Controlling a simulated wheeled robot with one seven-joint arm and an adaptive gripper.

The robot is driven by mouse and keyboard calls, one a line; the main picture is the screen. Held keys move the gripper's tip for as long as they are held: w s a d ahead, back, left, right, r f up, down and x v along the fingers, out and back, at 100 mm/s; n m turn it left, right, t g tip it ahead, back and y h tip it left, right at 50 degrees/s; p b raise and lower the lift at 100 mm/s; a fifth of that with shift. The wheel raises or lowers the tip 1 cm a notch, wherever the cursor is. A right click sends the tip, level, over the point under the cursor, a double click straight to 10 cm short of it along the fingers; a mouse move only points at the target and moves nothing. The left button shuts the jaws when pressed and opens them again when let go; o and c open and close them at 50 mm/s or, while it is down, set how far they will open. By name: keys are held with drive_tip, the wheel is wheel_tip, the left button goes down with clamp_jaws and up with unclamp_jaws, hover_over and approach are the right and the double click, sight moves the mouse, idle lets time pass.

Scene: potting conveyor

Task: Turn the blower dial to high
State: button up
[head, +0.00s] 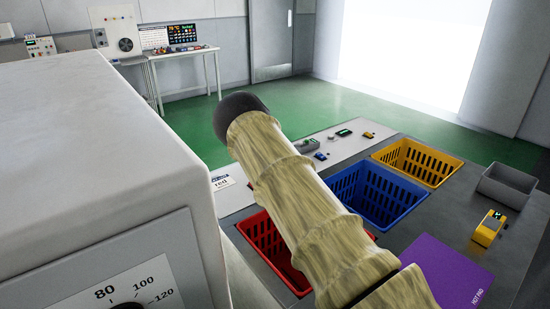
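No dial in the head view is clearly marked as the blower's. On the near left, a large white box (90,140) carries a white dial face (110,290) with the numbers 80, 100 and 120. Only the dark top of its knob shows at the bottom edge, so its setting is hidden. On the far wall, a pale panel (113,22) has a round dark-centred part, too small to read. My arm, in a patterned tan cover, rises from the bottom to a dark rounded end. My gripper is not in view.
Right of my arm are a blue basket (400,212), a yellow basket (448,160), a grey bin (508,180), a yellow device (488,228) and a purple hot pad (445,270). A red basket (255,235) is partly behind my arm. Green floor (210,130) lies open beyond.

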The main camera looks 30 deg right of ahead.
drive_tip(key=shift+w+r, duration=0.1)
idle(0.4)
drive_tip(key=o, duration=1)
drive_tip(key=shift+a, duration=0.15)
drive_tip(key=shift+r, duration=0.1)
drive_tip(key=v, duration=1.1)
drive_tip(key=shift+a+r, duration=0.2)
drive_tip(key=shift+r, duration=0.15)
